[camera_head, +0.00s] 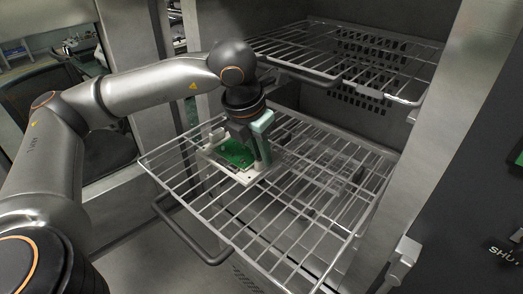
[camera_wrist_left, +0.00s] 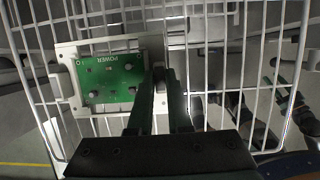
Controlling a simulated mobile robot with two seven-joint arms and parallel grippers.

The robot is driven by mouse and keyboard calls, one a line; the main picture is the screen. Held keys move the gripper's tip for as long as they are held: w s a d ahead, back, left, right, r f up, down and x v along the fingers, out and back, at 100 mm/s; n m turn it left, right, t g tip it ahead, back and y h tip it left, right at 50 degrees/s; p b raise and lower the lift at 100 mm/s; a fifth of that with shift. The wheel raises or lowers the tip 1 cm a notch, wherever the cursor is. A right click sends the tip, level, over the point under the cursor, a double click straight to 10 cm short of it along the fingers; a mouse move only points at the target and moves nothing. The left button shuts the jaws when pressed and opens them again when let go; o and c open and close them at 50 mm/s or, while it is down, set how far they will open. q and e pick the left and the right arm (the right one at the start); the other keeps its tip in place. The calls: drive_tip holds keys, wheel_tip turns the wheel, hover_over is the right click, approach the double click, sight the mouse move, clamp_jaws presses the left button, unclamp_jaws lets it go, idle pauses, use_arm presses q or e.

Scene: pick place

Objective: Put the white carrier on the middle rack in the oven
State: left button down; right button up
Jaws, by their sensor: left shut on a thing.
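The white carrier (camera_head: 228,172) holds a green circuit board (camera_head: 237,152). It is over the front left part of the middle rack (camera_head: 320,190), a wire shelf pulled partly out of the oven. My left gripper (camera_head: 261,160) points down and is shut on the carrier's right side. The carrier looks about level and close to the wires; I cannot tell whether it touches them. In the left wrist view the carrier (camera_wrist_left: 62,52) shows left of the fingers (camera_wrist_left: 162,88), with rack wires behind it. My right gripper is not in view.
An upper wire rack (camera_head: 345,62) is above and behind the middle rack. The oven's side wall and frame (camera_head: 425,150) stand at the right. A dark curved handle (camera_head: 185,235) is below the rack's front left. The rest of the middle rack is clear.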

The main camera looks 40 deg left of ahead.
use_arm(q)
drive_tip(key=c, duration=0.8)
unclamp_jaws()
drive_tip(key=shift+c, duration=0.2)
drive_tip(key=v, duration=1.2)
